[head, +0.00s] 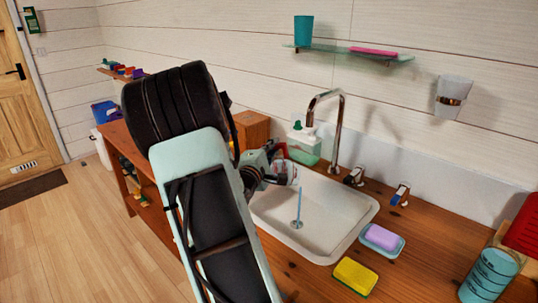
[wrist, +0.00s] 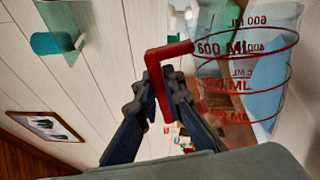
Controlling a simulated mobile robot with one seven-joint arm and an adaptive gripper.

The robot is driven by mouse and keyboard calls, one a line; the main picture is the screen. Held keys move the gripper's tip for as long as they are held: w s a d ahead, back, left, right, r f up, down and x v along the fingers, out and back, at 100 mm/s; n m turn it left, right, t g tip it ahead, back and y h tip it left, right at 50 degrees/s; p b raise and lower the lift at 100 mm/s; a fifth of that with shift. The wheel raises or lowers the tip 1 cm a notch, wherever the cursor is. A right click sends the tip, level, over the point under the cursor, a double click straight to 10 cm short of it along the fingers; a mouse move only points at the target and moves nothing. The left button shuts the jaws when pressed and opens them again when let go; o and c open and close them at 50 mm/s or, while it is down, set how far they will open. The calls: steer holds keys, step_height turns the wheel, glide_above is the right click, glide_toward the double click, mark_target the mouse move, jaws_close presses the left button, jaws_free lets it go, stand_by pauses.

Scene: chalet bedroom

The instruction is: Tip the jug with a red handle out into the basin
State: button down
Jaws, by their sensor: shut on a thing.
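The clear jug with red volume marks (wrist: 245,75) fills the right of the wrist view, with pale blue liquid inside. My gripper (wrist: 163,95) is shut on its red handle (wrist: 155,72). In the head view the jug (head: 286,173) is held tilted above the left back part of the white basin (head: 345,225), partly hidden by my gripper (head: 264,171). A thin blue streak (head: 299,205), which looks like pouring liquid, runs from below the jug down to the drain.
The tap (head: 341,130) and a green soap bottle (head: 304,143) stand behind the basin. A purple soap in a dish (head: 382,238) and a yellow sponge (head: 355,276) lie at its right front. A glass shelf (head: 350,54) hangs above.

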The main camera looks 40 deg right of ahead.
mark_target(284, 145)
steer(key=shift+s+d+r+m+b, duration=0.25)
steer(key=shift+s+m+b, duration=0.25)
steer(key=shift+b, duration=0.4)
steer(key=shift+s+d+r+m+b, duration=0.3)
steer(key=shift+s+m+b, duration=0.2)
steer(key=shift+b, duration=0.35)
steer(key=shift+s+d+r+m+b, duration=0.25)
steer(key=shift+s+m+b, duration=0.25)
steer(key=shift+b, duration=0.4)
steer(key=s+b, duration=0.1)
steer(key=b, duration=0.1)
steer(key=s+d+m+b, duration=0.1)
steer(key=b, duration=0.1)
steer(key=shift+r, duration=0.3)
steer(key=s+m+b, duration=0.1)
steer(key=b, duration=0.1)
steer(key=s+d+m+b, duration=0.1)
steer(key=b, duration=0.2)
steer(key=s+m+b, duration=0.1)
steer(key=b, duration=0.1)
steer(key=shift+s+d+r+b, duration=0.15)
steer(key=shift+d+r+b, duration=0.05)
steer(key=shift+d+b, duration=0.1)
steer(key=shift+w+a+n, duration=0.25)
steer(key=shift+w+n, duration=0.15)
steer(key=shift+w, duration=0.1)
steer(key=shift+w+a+n, duration=0.25)
steer(key=shift+w+n, duration=0.15)
steer(key=shift+w, duration=0.1)
